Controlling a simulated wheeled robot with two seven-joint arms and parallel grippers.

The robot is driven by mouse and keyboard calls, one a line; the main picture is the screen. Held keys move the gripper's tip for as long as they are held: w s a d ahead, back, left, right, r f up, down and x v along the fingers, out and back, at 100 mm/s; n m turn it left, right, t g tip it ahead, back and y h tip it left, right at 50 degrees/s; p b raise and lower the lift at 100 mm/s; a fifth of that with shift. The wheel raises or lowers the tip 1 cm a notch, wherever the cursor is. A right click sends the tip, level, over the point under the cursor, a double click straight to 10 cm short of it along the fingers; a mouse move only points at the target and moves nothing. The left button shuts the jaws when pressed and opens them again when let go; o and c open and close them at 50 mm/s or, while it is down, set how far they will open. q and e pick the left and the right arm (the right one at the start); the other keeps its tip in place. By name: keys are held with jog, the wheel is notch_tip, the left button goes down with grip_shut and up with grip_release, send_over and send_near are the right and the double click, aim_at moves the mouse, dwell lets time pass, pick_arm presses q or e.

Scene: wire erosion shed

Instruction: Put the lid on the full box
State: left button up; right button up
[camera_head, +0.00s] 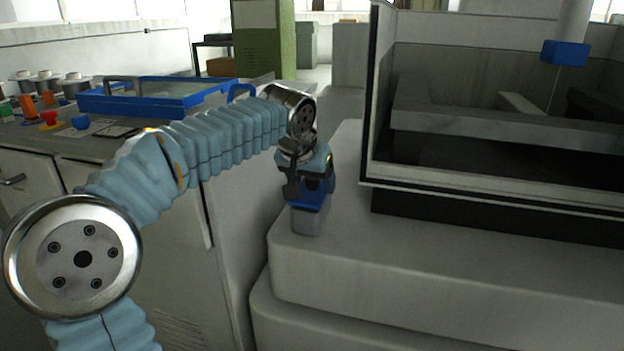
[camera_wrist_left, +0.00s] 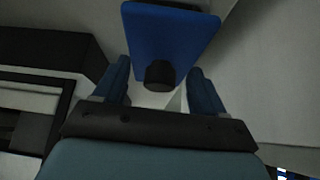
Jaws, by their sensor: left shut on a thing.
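My left gripper (camera_head: 307,186) points down over the grey ledge of the machine. A black knob (camera_wrist_left: 160,75) stands up from the lid between the fingers in the wrist view. In the head view a small grey box (camera_head: 310,219) stands on the ledge right under the gripper and the blue lid. Whether the lid rests on the box or hangs just above it, I cannot tell. The inside of the box is hidden. My right gripper is not in view.
The machine tank (camera_head: 500,200) with its raised rim stands close right of the gripper. The ledge (camera_head: 430,270) in front is bare. A bench at left carries a blue-framed tray (camera_head: 150,103), several spools (camera_head: 73,85) and small coloured parts. A green cabinet (camera_head: 262,45) stands behind.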

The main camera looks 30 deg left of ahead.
pick_arm(q)
jog(key=shift+f+b, duration=0.35)
jog(key=shift+f, duration=0.1)
dwell(0.4)
jog(key=o, duration=1.2)
jog(key=p+v, duration=0.1)
jog(key=v, duration=1.3)
jog(key=shift+w, duration=0.1)
